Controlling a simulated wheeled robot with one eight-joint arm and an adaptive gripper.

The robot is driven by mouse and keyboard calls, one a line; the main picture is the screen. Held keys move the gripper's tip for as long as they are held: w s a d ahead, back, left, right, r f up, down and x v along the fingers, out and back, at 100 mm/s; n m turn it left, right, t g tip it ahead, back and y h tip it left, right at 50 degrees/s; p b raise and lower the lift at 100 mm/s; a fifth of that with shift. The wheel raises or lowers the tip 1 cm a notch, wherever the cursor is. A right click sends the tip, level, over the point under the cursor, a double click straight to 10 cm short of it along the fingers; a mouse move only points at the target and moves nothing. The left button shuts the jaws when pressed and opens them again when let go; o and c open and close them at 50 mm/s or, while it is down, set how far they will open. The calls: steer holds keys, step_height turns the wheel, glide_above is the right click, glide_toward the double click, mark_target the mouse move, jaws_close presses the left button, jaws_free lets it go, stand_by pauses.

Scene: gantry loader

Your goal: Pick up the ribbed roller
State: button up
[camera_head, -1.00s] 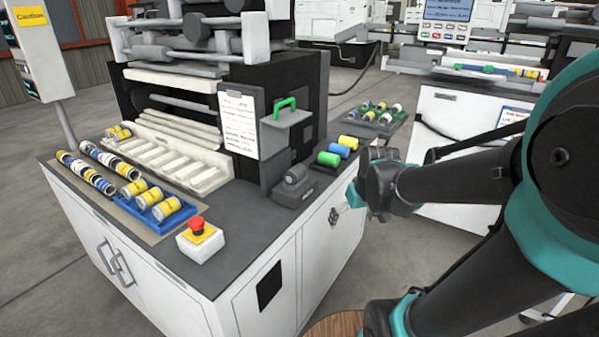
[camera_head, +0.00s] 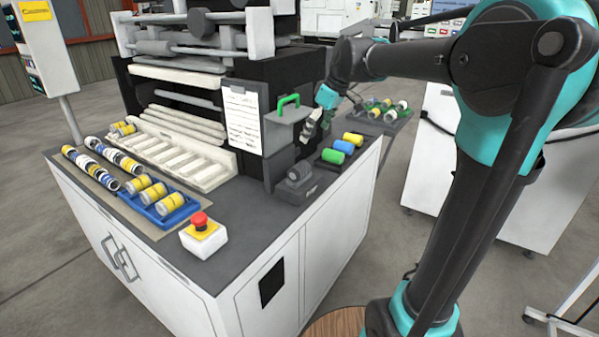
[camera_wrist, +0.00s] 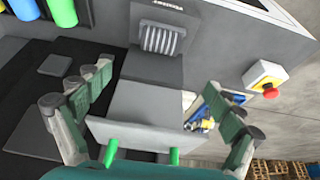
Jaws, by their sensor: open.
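The ribbed roller (camera_head: 299,172) is a small dark grey cylinder in a grey block-like holder on the countertop, right of the machine. In the wrist view, the ribbed roller (camera_wrist: 162,40) shows pale ridges at top centre, beyond my fingertips. My gripper (camera_head: 314,126) is above and behind the roller in the head view, beside the box with the green handle. The roller stands apart from the fingers.
Green, yellow and blue rollers (camera_head: 338,150) lie nearby. A red emergency button (camera_head: 200,221) sits at the front corner.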

mark_target(300, 165)
steer(key=x, duration=1.6)
steer(key=shift+s+d, duration=0.2)
steer(key=shift+c, duration=0.5)
steer(key=c, duration=1.2)
steer(key=shift+r, duration=0.1)
steer(key=shift+c, duration=0.2)
